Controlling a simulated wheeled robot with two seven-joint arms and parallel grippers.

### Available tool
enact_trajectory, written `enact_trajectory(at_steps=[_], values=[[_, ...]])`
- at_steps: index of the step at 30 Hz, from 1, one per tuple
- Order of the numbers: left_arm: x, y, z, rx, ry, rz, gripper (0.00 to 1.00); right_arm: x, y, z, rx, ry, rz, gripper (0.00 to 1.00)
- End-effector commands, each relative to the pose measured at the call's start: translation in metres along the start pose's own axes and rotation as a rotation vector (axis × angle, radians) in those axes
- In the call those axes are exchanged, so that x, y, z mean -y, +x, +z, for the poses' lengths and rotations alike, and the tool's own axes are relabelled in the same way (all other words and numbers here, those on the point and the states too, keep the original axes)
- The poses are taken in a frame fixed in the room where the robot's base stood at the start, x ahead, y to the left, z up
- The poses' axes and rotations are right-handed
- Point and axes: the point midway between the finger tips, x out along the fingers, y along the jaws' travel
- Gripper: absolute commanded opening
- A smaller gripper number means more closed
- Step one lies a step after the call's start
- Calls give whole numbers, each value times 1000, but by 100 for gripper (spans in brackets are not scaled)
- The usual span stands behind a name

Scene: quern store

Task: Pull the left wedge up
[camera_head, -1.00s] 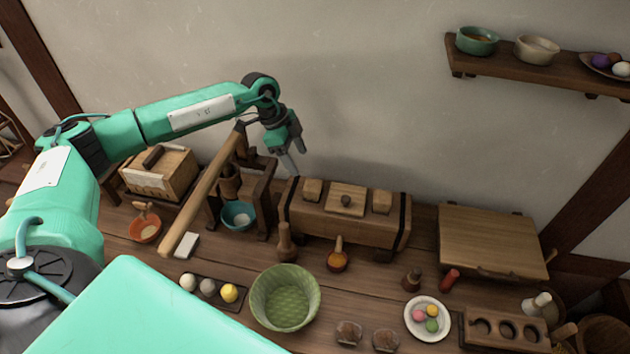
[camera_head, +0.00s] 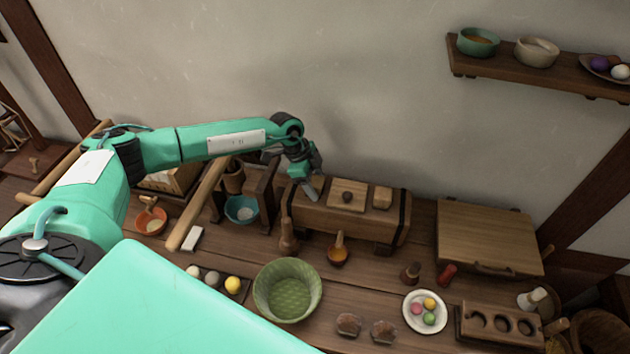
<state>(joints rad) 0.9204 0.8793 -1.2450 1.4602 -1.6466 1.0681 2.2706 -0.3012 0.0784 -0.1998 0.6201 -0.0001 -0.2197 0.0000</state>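A long wooden box (camera_head: 340,222) with dark bands stands on the bench against the wall. On its top are a centre board (camera_head: 334,189) with a dark round knob (camera_head: 347,197) and a right wedge (camera_head: 382,197), a small pale wooden block. The finger gap does not show clearly. My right gripper is not in view.
A long wooden lever (camera_head: 200,203) and a wooden stand (camera_head: 262,190) with a teal bowl (camera_head: 240,209) are left of the box. A green basket (camera_head: 287,290), a bottle (camera_head: 288,238) and a ladle (camera_head: 338,252) are in front. A wooden board (camera_head: 488,238) lies to the right.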

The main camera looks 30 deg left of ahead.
Motion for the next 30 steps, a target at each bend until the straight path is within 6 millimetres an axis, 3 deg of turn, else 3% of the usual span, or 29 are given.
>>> enact_trajectory(at_steps=[1,9,14,22,30], values=[[0,0,0,0,0,0,54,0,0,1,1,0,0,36],[0,0,0,0,0,1,3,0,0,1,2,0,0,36],[0,-6,-2,0,0,1,3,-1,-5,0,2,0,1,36],[0,-31,-13,1,0,0,3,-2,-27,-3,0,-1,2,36],[1,-33,-13,0,0,-2,3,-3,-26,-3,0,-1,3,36]])
